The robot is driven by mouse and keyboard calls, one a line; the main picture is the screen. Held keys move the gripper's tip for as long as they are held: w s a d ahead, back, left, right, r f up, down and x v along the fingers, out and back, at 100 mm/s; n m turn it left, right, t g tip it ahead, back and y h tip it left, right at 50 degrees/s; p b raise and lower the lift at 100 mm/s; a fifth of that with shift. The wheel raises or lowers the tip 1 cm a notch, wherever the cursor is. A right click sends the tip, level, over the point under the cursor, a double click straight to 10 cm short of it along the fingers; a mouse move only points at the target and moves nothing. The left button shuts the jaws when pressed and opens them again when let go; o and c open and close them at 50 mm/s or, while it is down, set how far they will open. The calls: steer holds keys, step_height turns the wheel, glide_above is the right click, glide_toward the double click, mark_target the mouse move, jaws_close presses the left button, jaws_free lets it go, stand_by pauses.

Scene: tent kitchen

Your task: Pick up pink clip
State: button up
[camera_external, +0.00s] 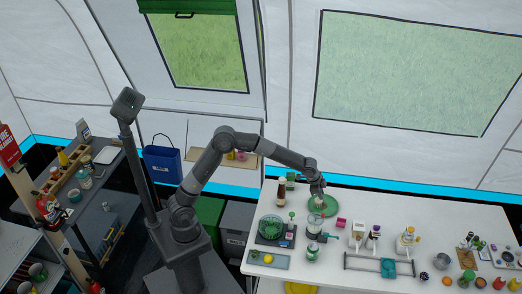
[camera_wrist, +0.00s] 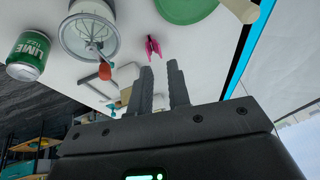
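The pink clip (camera_wrist: 153,47) lies on the white table in the wrist view, just beyond my fingertips and apart from them. It is small, with thin spread parts. My gripper (camera_wrist: 159,68) is open, with a clear gap between its two dark fingers and nothing between them. In the external view my gripper (camera_external: 318,190) hangs over the green plate at the table's far side. A small pink thing (camera_external: 341,223) to the right of the plate may be the clip; it is too small to be sure.
A glass jar (camera_wrist: 88,35) with a red-tipped tap stands near the clip, beside a green lime can (camera_wrist: 28,55). The green plate (camera_wrist: 185,10) lies on the other side. A rack (camera_external: 378,266) and several bottles crowd the table (camera_external: 455,215) further right.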

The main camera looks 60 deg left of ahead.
steer(key=m+h, duration=0.1)
glide_toward(341, 225)
steer(key=shift+g, duration=0.3)
steer(key=shift+w+x, duration=0.15)
steer(key=shift+x, duration=1.6)
steer(key=shift+w+x, duration=0.15)
steer(key=shift+x, duration=1.55)
steer(key=shift+r, duration=0.15)
steer(key=shift+c, duration=0.4)
jaws_close()
